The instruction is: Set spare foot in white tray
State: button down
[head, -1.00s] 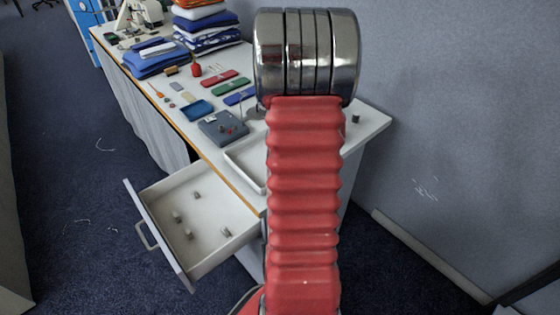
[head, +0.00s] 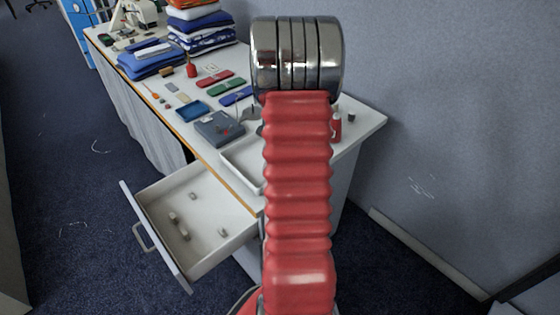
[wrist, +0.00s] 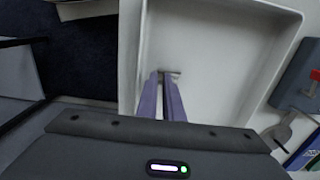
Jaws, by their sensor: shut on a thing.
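The white tray (head: 228,157) lies on the table near its front edge, partly hidden behind my red arm. In the wrist view the white tray (wrist: 225,50) fills the middle and looks empty apart from what my fingers hold. My gripper (wrist: 165,76) has its two purple fingers close together over the tray, shut on a small grey metal piece, the spare foot (wrist: 174,71). Only a sliver of the foot shows at the fingertips. I cannot tell whether it touches the tray floor. My gripper is hidden in the head view.
An open drawer (head: 150,215) holds several small metal pieces below the table edge. A grey box (head: 220,128) with red bits stands beside the tray. A red bottle (head: 336,126) and a small dark item (head: 351,117) stand right of my arm. Folded cloths lie farther back.

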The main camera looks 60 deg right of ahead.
jog(key=c, duration=1.9)
grip_release()
notch_tip(320, 180, up, 12)
jog(key=shift+r, duration=0.1)
